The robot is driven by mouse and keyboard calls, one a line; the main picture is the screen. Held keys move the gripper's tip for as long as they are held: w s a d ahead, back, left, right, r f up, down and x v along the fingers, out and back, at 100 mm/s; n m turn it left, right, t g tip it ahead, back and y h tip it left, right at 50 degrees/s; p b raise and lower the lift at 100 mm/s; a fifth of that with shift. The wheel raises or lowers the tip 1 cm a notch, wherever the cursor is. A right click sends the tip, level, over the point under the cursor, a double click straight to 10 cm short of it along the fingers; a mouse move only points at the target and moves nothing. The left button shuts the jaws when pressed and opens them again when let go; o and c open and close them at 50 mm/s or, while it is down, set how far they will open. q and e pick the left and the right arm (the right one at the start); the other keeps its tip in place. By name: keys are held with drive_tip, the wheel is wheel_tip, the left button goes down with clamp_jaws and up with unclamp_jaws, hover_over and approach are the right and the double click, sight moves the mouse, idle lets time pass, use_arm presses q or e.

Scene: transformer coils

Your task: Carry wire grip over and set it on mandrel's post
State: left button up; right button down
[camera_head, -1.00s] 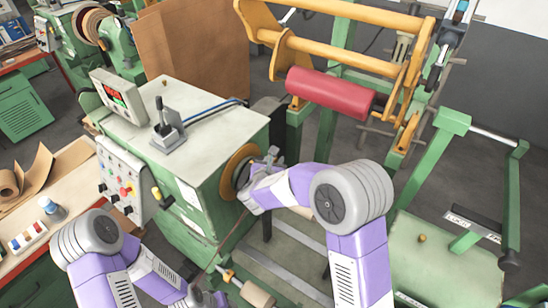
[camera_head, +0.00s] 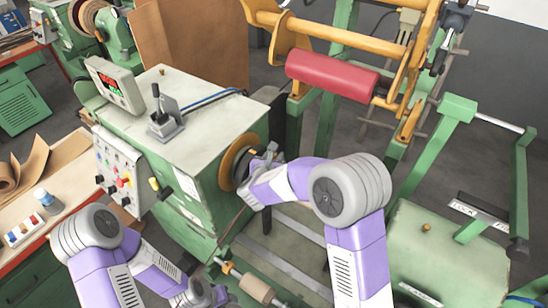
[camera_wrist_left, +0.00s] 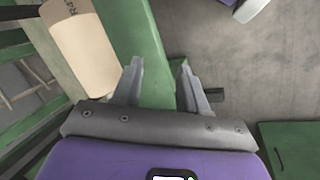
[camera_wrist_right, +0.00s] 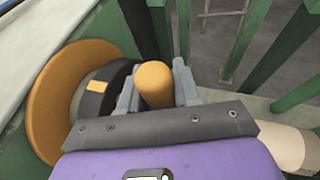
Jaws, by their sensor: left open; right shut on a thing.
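My right gripper (camera_wrist_right: 156,78) is shut on the wire grip (camera_wrist_right: 155,86), an orange-yellow piece with a rounded end. In the head view my right gripper (camera_head: 262,162) is beside the winding machine's face, and the wire grip cannot be made out there. The mandrel (camera_wrist_right: 95,97) is a dark hub with a yellow patch, in front of an orange flange (camera_wrist_right: 62,100), just left of the held grip. I cannot tell whether they touch. The mandrel's post is not clearly seen. My left gripper (camera_wrist_left: 160,78) is open and empty, above a green beam.
The green winding machine (camera_head: 190,130) has a control panel and a lever on top. A beige roll (camera_wrist_left: 82,50) lies near my left gripper. A red roll (camera_head: 330,77) hangs in a yellow frame at the back. Green posts stand close around my right gripper.

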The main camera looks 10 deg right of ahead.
idle(0.3)
drive_tip(key=shift+f+b, duration=0.15)
drive_tip(key=shift+b, duration=0.25)
drive_tip(key=shift+f+b, duration=1.15)
drive_tip(key=shift+f+b, duration=0.9)
drive_tip(key=shift+b, duration=0.1)
drive_tip(key=c, duration=0.7)
unclamp_jaws()
drive_tip(key=v, duration=0.7)
drive_tip(key=shift+s+a+r, duration=0.1)
drive_tip(key=shift+s+r, duration=0.05)
drive_tip(key=shift+s, duration=0.1)
